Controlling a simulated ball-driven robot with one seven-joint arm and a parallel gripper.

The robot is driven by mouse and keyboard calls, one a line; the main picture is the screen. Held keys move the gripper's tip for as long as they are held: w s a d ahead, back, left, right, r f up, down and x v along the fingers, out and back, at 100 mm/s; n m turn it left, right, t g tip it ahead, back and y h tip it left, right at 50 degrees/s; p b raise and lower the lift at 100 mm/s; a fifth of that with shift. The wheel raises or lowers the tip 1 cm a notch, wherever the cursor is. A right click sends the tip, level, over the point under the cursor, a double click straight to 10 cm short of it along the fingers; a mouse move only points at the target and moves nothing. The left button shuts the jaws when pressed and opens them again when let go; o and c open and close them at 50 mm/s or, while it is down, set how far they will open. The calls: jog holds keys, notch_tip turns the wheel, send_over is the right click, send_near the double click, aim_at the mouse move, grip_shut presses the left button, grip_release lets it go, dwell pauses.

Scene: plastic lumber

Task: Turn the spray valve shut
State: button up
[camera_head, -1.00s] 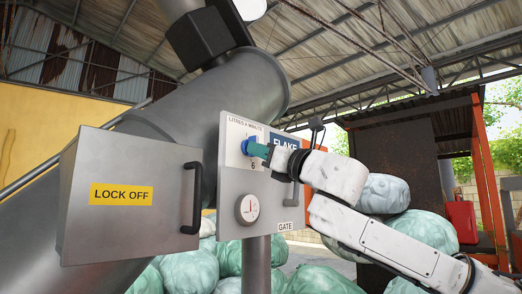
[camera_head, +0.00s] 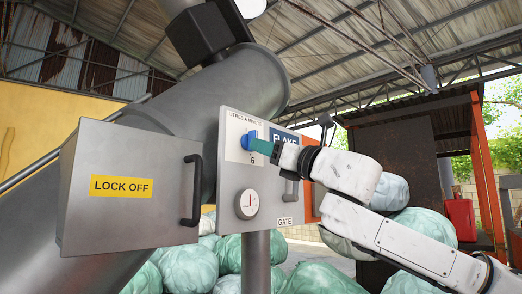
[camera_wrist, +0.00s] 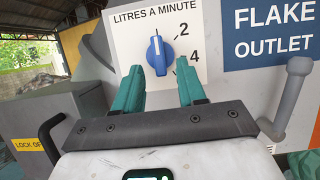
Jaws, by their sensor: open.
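The spray valve is a blue knob (camera_head: 250,140) on a white plate marked LITRES A MINUTE, on the upright grey control panel (camera_head: 232,178). In the wrist view the knob (camera_wrist: 159,55) has its white line pointing up, left of the numbers 2 and 4. My gripper (camera_head: 258,147) reaches the knob from the right in the head view. In the wrist view its two green fingers (camera_wrist: 157,74) are open, one on each side below the knob, with a gap to it. The fingers hide part of the knob in the head view.
A grey LOCK OFF box (camera_head: 125,215) with a black handle stands left of the panel. Pale green bales lie behind.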

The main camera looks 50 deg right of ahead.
jog(key=b+v, duration=0.2)
jog(key=v, duration=0.6)
jog(key=shift+s+f, duration=0.1)
jog(key=shift+f, duration=0.05)
